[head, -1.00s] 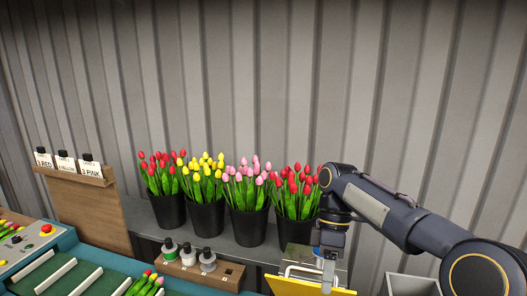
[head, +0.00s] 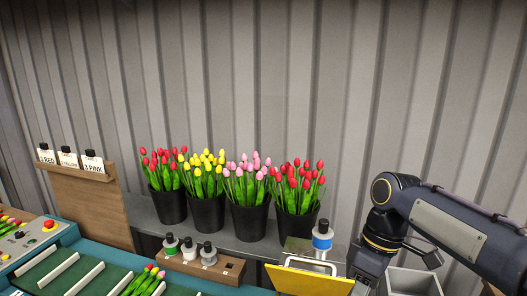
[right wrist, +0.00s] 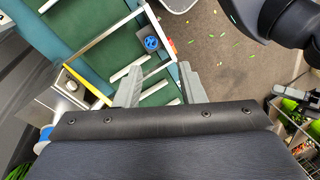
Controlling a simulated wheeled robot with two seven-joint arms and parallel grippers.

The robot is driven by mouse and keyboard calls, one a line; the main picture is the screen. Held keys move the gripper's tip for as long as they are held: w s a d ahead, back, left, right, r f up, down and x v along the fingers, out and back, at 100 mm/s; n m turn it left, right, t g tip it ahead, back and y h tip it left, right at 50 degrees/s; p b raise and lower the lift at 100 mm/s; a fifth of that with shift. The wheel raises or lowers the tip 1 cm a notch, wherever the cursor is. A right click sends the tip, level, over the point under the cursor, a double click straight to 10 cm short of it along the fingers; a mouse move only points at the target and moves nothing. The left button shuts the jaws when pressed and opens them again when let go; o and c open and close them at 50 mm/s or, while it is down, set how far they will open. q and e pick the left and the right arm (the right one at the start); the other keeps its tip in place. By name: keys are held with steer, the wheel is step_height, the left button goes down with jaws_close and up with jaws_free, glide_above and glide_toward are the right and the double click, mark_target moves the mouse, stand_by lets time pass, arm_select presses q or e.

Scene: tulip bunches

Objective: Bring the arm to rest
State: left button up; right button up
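My right arm (head: 430,215) comes in from the right in the head view, its wrist bent down at the right of the yellow-edged board; its fingertips are hidden there. In the right wrist view my right gripper (right wrist: 160,86) has its two grey fingers apart with nothing between them, above the green conveyor. A bottle with a blue band and dark cap (head: 322,236) stands behind the yellow board (head: 308,281), apart from the gripper. My left gripper is in neither view.
Several black buckets of red, yellow (head: 207,212) and pink tulips stand on a grey shelf. A wooden rack (head: 208,271) holds three bottles. A card rack (head: 85,175) is at left. Tulips (head: 146,281) lie on the green conveyor (head: 50,268). A grey bin (head: 413,283) is at lower right.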

steer(key=s+d+f+m+t+b, duration=0.1)
steer(key=s+f+m+t, duration=0.2)
steer(key=s+f+m, duration=0.2)
steer(key=s+d+f+m+t+y+b, duration=0.1)
steer(key=s+f+m+t, duration=0.3)
steer(key=s, duration=0.7)
steer(key=f+m, duration=0.1)
steer(key=m, duration=0.1)
steer(key=shift+s+d+f+m+t, duration=0.25)
steer(key=shift+s+f+m+t, duration=0.05)
steer(key=shift+s+f+m, duration=0.1)
